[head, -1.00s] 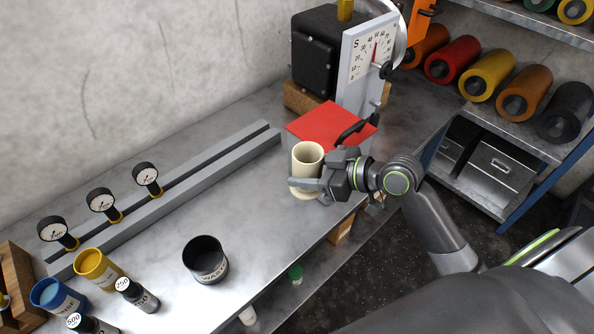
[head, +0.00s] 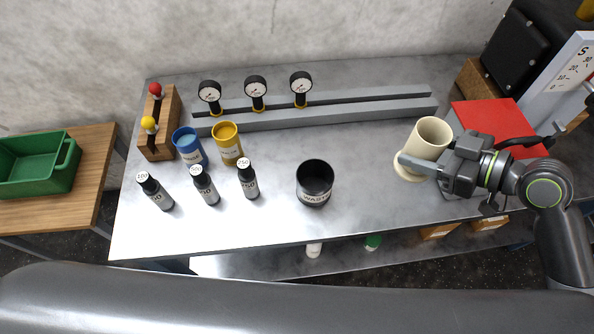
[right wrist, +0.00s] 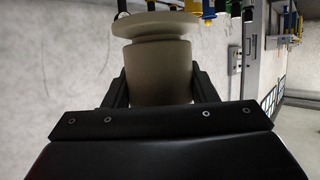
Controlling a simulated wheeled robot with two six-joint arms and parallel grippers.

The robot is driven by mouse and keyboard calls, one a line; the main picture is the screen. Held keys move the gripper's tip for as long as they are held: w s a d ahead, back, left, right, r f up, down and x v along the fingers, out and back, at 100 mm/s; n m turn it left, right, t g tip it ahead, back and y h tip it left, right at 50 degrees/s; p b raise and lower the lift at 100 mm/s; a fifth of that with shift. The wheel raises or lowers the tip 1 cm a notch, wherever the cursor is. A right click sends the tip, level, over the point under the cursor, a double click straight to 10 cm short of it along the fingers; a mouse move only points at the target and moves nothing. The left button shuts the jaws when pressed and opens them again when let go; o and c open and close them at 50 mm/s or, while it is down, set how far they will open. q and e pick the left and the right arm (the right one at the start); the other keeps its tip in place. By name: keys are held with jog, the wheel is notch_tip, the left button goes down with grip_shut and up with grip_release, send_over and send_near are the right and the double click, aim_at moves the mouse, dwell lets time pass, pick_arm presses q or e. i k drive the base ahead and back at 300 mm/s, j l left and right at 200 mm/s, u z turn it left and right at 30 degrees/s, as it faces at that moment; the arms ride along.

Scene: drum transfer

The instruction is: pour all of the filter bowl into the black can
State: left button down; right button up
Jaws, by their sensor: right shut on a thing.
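The filter bowl (head: 429,142) is a cream cylinder with a wide flange at its base. My right gripper (head: 418,163) is shut on it, and it looks slightly tilted at the right of the bench. In the right wrist view the bowl (right wrist: 160,68) sits between both fingers, its flange away from the palm; its inside is hidden in both views. The black can (head: 315,183), with a white waste label, stands open and upright on the bench, left of the bowl and apart from it. Its inside looks dark. My left gripper is not in view.
Left of the can stand several dark bottles (head: 248,180), a blue can (head: 189,148) and a yellow can (head: 229,145). A grey rail (head: 350,112) with gauges runs behind. A red plate (head: 490,122) lies at right. Bare bench lies between can and bowl.

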aim_at(314, 177)
jog(key=l+u, duration=0.15)
jog(key=u, duration=0.3)
jog(key=k+l+u, duration=0.1)
jog(key=u, duration=0.3)
jog(key=k+l, duration=0.15)
jog(key=k+u, duration=0.05)
jog(key=k, duration=0.05)
